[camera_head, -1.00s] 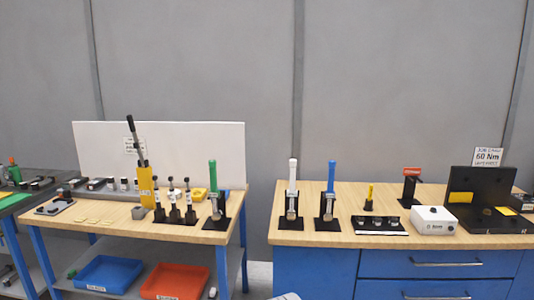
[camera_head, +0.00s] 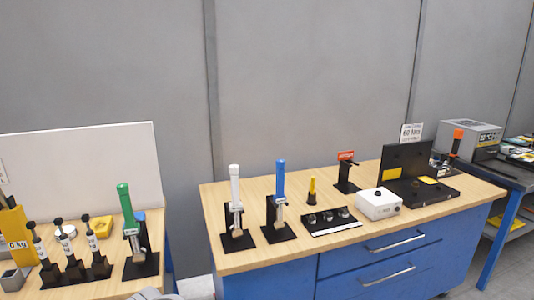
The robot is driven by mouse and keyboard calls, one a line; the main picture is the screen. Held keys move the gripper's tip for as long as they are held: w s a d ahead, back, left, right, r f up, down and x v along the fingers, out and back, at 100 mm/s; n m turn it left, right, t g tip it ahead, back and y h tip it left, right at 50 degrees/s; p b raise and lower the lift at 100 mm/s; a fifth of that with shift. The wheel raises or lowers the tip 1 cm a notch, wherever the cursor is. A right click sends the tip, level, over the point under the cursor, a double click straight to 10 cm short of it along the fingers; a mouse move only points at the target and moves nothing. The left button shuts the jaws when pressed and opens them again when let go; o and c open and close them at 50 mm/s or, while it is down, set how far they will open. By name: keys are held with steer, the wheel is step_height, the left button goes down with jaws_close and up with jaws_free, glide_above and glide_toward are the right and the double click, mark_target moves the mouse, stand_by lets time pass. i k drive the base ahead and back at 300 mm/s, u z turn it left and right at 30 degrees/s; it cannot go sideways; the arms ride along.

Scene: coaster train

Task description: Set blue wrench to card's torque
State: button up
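The blue wrench (camera_head: 280,185) stands upright, blue handle up, in a black stand on the wooden bench top, between a white-handled wrench (camera_head: 235,195) and a yellow-handled tool. The job card (camera_head: 411,132) stands at the back right, behind the black case; in the earlier frame it reads 60 Nm. A white box (camera_head: 378,204), possibly a tester, sits in front of the black case (camera_head: 407,170). A pale rounded shape at the bottom edge may be part of my arm. My gripper's fingers are not in view.
A green-handled wrench (camera_head: 126,205) stands on the left bench near weights and a yellow block. A gap separates the two benches. A socket tray (camera_head: 332,220) lies right of the blue wrench. Blue drawers (camera_head: 390,250) are below. A grey machine (camera_head: 470,138) stands far right.

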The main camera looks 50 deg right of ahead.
mark_target(280, 164)
steer(key=z, duration=0.4)
steer(key=i, duration=0.8)
steer(key=z, duration=0.7)
